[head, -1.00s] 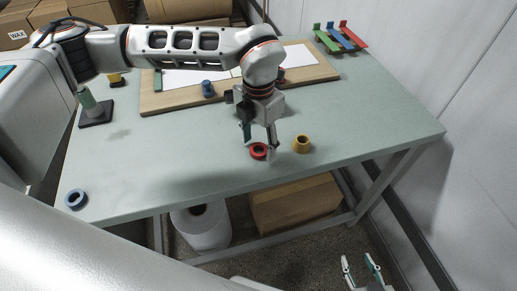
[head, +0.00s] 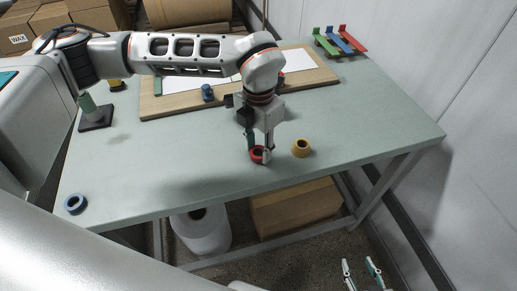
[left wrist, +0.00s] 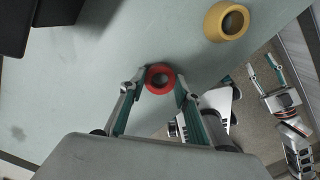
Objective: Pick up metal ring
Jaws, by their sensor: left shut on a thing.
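A red ring (head: 256,156) is on the green table near its front edge. My left gripper (head: 259,151) points down over it with a fingertip on each side, shut on the ring. In the left wrist view the red ring (left wrist: 160,79) sits between the two fingertips. A yellow ring (head: 301,148) lies just to the right, apart from the gripper. A blue ring (head: 75,203) lies at the table's left front corner. My right gripper (head: 361,268) is open and empty, low beyond the table's front edge.
A wooden board (head: 160,104) with white sheets and small knobs lies behind. A dark stand (head: 95,122) with a post is at the left. Red, blue and green tools (head: 341,40) lie at the back right. The table's middle left is clear.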

